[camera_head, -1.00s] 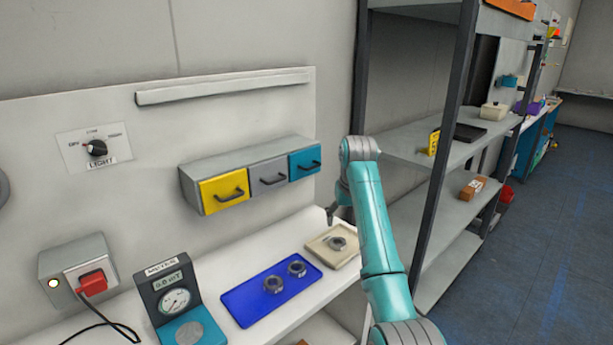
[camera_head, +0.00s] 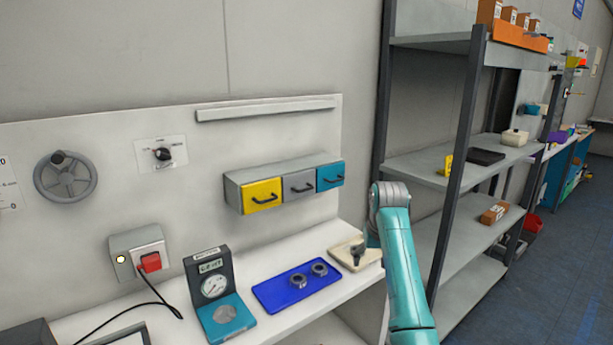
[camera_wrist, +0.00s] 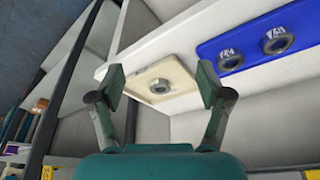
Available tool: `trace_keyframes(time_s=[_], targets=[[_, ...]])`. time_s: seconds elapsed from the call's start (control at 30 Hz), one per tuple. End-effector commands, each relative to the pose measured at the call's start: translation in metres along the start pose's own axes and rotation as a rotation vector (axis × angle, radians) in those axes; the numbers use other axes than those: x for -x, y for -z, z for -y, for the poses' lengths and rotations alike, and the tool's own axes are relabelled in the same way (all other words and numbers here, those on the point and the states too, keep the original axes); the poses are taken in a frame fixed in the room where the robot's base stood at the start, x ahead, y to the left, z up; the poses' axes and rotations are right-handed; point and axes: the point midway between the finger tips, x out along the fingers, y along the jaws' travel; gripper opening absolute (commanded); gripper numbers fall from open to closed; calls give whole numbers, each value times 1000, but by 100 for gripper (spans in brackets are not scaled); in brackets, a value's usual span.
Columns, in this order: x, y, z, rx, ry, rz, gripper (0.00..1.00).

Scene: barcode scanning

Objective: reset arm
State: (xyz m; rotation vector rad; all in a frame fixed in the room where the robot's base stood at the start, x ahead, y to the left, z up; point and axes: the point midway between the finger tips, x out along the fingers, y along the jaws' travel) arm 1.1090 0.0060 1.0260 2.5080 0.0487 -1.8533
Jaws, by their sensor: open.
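My gripper (camera_wrist: 160,90) is open and empty in the wrist view, its two fingers spread wide. A beige square tray (camera_wrist: 182,72) with one metal nut (camera_wrist: 160,86) on it shows between and beyond the fingertips. In the head view my teal arm (camera_head: 401,260) rises at the right of the bench, and its end hides part of the beige tray (camera_head: 343,254), including the nut. A blue tray (camera_head: 270,294) beside it holds two metal nuts (camera_head: 298,281) (camera_head: 320,269); it also shows in the wrist view (camera_wrist: 206,50).
A meter (camera_head: 213,283) stands left of the blue tray. A wall box with a red plug (camera_head: 150,262) and cable is further left. Yellow, grey and blue drawers (camera_head: 298,189) hang above the bench. A grey shelving rack (camera_head: 460,160) stands right of my arm.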

Motion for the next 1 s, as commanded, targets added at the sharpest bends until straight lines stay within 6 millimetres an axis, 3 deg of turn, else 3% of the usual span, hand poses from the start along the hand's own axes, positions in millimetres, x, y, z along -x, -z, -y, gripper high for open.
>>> trace_keyframes(time_s=[0.27, 0.47, 0.8, 1.0], targets=[[-48, -23, 0, -2, -1, -34, 78], [-95, -51, 0, -4, -3, -77, 78], [-195, -142, 1, -9, -8, -199, 78], [-237, -207, 3, -12, -11, -276, 78]])
